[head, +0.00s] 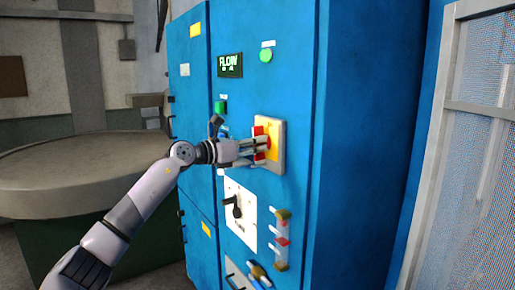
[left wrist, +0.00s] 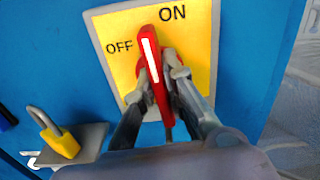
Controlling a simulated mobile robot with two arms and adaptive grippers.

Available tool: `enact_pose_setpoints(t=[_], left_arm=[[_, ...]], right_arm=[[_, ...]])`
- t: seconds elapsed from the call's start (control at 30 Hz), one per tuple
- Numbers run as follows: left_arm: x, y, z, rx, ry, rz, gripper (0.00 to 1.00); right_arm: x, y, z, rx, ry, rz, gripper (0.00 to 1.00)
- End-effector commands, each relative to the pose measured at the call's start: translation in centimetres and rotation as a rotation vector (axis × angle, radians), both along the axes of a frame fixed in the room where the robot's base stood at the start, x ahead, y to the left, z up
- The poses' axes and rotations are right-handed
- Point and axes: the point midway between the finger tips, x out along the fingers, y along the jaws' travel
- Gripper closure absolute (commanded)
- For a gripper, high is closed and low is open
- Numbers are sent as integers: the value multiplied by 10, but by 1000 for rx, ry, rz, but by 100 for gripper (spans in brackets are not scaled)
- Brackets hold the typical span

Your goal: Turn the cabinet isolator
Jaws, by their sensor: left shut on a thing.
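The isolator's red handle (left wrist: 150,60) has a white stripe and sits on a yellow plate (left wrist: 203,62) marked OFF at left and ON at the top. In the left wrist view the handle points up and slightly left, between the two words. My left gripper (left wrist: 157,73) is shut on the handle, one finger on each side. In the head view the yellow plate (head: 276,137) is on the front of the blue cabinet (head: 345,150), and my left gripper (head: 260,147) reaches it from the left. The fingers partly hide the handle there. My right gripper is out of view.
A yellow padlock (left wrist: 60,143) is on a grey ledge left of the plate. Below the isolator are a white panel with a black lever (head: 236,206) and a sight tube (head: 282,240). A round table (head: 70,185) stands at left, a mesh screen (head: 475,170) at right.

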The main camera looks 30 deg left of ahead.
Motion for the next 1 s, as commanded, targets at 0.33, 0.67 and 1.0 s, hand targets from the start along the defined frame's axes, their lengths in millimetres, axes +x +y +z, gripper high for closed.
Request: enact_pose_setpoints(t=[0.33, 0.67, 1.0], left_arm=[[0, 0, -2, 82, -30, -1, 100], [0, 0, -2, 91, -32, -1, 100], [0, 0, -1, 88, -33, -1, 74]], right_arm=[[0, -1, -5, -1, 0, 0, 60], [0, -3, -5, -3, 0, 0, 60], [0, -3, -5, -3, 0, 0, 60]])
